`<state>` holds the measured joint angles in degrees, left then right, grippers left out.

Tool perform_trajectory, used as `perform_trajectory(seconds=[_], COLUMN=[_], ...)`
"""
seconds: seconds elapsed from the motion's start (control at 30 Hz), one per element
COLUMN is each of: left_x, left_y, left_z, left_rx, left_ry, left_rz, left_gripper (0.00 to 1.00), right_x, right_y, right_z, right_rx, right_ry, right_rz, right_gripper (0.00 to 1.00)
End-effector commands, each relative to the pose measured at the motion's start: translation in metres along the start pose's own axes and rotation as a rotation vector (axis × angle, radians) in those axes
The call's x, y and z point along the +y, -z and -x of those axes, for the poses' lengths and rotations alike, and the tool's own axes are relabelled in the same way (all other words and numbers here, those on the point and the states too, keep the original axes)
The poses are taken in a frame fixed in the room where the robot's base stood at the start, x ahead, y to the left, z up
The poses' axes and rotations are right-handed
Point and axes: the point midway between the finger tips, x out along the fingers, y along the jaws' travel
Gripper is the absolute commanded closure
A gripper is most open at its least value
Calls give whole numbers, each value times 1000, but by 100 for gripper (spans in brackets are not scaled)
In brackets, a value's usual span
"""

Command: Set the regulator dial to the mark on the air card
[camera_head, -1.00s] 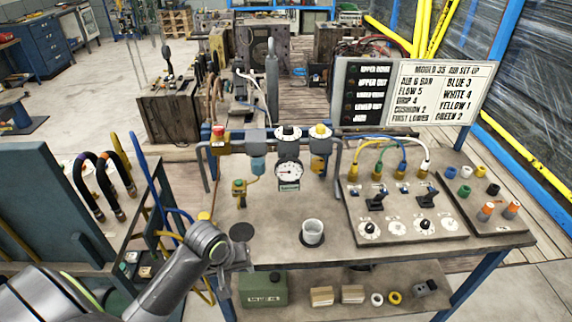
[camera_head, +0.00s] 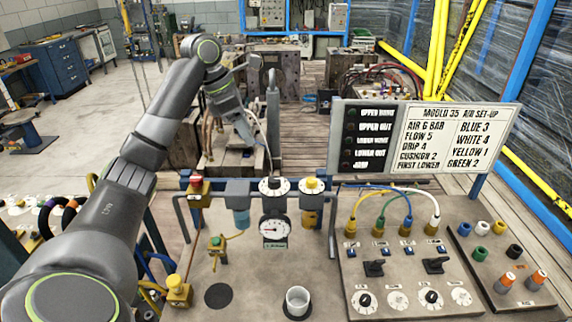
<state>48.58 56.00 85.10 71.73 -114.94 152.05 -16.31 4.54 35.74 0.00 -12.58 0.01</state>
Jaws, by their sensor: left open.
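The regulator dial (camera_head: 272,185) is a white disc with a dark knob on top of the air unit, at the back of the bench. A round pressure gauge (camera_head: 275,231) hangs below it; its reading is too small to tell. The white air card (camera_head: 457,137), headed "Mould 35 air set-up", reads "Air 6 bar" and stands at the back right. My left arm arches up from the lower left. Its open gripper (camera_head: 248,140) points down above and behind the dial in the picture, apart from it and empty. My right gripper is not in view.
A yellow-topped knob (camera_head: 312,185) and a red-topped valve (camera_head: 196,185) flank the dial. A metal pipe frame surrounds the unit. A panel with hoses and small dials (camera_head: 400,275) fills the right. Bench space between cup and gauge is clear.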

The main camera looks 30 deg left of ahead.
Motion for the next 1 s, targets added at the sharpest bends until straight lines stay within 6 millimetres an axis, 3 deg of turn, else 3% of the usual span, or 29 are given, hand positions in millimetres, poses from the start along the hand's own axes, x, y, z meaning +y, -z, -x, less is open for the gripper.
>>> perform_trajectory(seconds=[0.17,0.4,0.5,0.6,0.73,0.83,1.0], left_x=[1,1,0,0,0,0,0], left_y=[-1,0,0,0,-1,-3,-3], left_z=[0,-35,-51,-68,-89,-106,-138], left_rx=[-8,-8,-9,-9,-9,-6,-7], left_ry=[4,4,4,5,4,7,6], left_rz=[34,32,31,30,29,31,31], left_gripper=[46,46,46,46,46,46,46], right_x=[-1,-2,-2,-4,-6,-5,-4], right_y=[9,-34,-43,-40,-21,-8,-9], right_z=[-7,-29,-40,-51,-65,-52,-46], right_rx=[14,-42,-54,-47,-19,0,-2], right_ry=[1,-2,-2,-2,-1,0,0], right_rz=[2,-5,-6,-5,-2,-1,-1], right_gripper=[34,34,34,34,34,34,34])
